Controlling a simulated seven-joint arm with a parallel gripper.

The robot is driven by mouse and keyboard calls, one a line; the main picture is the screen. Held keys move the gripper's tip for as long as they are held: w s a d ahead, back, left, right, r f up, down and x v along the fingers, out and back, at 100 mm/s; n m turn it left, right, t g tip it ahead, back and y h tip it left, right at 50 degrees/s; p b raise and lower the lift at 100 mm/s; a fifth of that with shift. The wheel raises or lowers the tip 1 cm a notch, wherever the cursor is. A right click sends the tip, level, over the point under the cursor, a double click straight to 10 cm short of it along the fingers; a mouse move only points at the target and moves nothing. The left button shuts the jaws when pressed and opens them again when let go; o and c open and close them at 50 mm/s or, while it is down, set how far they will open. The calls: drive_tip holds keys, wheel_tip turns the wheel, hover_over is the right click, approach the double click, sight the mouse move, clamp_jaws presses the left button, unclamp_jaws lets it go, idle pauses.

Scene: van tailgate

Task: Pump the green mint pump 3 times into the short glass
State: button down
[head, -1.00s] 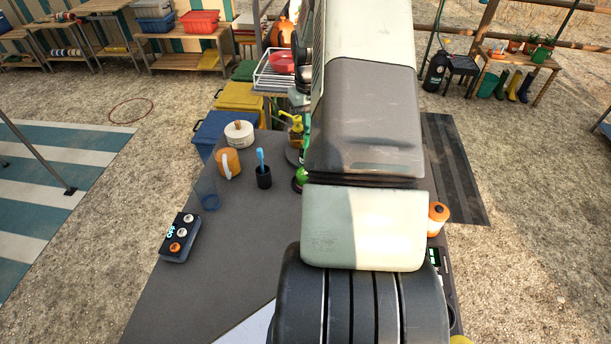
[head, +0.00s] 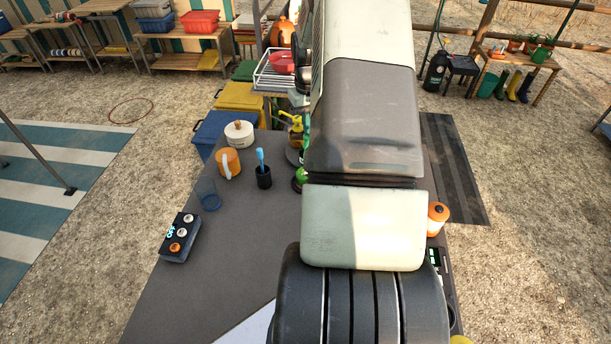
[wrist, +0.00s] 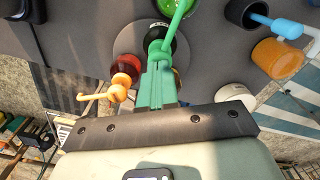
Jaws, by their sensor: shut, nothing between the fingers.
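In the wrist view my gripper (wrist: 156,52) is shut and empty, its green fingers over a round grey stand.
A red bottle with an orange pump (wrist: 122,78) stands beside the fingers. The table's centre-left is bare.

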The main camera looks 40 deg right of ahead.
drive_tip(key=shift+f, duration=1.1)
drive_tip(key=shift+r, duration=1.5)
drive_tip(key=shift+r, duration=0.1)
drive_tip(key=shift+r, duration=1.95)
